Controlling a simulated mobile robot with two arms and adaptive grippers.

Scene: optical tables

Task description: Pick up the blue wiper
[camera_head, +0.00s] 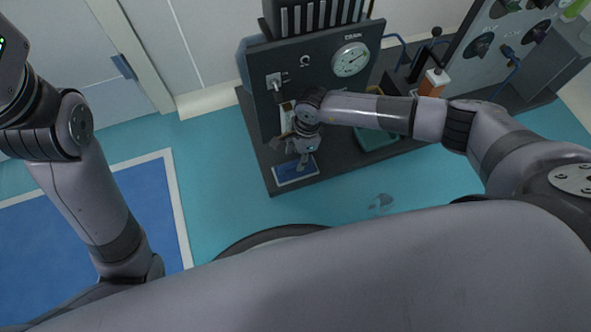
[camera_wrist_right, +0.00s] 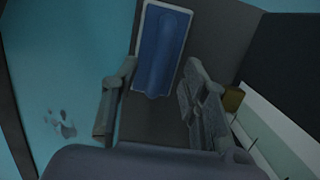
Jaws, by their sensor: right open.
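The blue wiper (camera_wrist_right: 160,50) lies on a blue pad with a pale border on the dark table; in the right wrist view it is at the top centre, its rounded near end just beyond the fingertips. In the head view the blue pad (camera_head: 294,170) shows at the table's front left corner, with the wiper partly hidden by my gripper. My right gripper (camera_wrist_right: 160,80) is open and empty, its two fingers spread to either side of the wiper's near end. In the head view the right gripper (camera_head: 303,158) is over the pad's far edge. My left gripper is out of view.
A dark panel with a round gauge (camera_head: 351,59) stands behind my right gripper. A green tray (camera_head: 377,137) and an orange-and-white bottle (camera_head: 433,83) stand to the right on the dark table (camera_head: 340,164). The teal floor (camera_head: 225,200) in front is mostly clear.

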